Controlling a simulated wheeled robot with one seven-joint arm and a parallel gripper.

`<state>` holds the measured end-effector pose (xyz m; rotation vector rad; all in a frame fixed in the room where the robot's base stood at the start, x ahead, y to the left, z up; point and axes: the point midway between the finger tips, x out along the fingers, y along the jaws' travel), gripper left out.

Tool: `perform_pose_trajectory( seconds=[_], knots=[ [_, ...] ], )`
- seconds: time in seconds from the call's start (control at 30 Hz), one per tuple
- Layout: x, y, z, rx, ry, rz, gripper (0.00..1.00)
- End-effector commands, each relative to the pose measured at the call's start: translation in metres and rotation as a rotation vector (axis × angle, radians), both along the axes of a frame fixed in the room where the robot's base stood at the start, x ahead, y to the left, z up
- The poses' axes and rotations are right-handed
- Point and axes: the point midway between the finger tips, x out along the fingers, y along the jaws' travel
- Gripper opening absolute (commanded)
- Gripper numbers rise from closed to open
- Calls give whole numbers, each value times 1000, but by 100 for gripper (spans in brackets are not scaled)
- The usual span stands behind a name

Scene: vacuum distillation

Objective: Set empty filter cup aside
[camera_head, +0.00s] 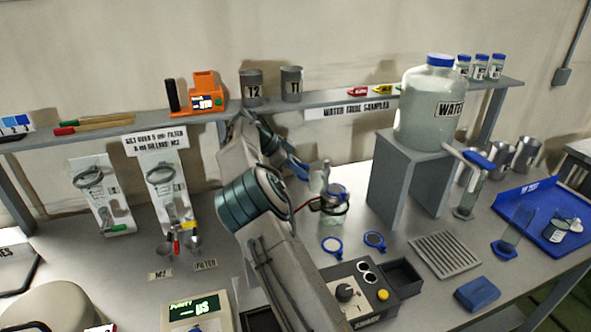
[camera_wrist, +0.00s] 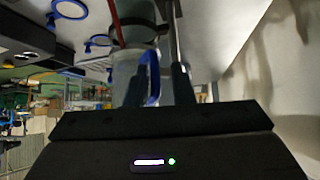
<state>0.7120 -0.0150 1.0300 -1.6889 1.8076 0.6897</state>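A clear cup with a blue handle (camera_wrist: 150,72) is directly ahead of my gripper in the wrist view. My gripper's two dark fingers (camera_wrist: 160,88) stand apart on either side of the handle, with a gap at the right finger; I see no firm contact. Whether the cup is empty cannot be made out.
Two blue rings (camera_head: 332,245) lie in front of the vessel. A grey stand (camera_head: 385,190) bears the water jug (camera_head: 430,110) to the right. A control box (camera_head: 352,292) stands at the front. A slotted rack (camera_head: 445,254) and blue tray (camera_head: 540,208) are at the right.

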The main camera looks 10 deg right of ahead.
Motion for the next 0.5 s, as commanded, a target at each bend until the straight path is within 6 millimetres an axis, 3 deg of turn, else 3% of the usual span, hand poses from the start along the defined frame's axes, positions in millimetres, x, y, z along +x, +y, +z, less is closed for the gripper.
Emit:
perform_pose_trajectory(
  seconds=[0.5],
  knots=[
    [0,7,6,-1,1,1,31]
  ],
)
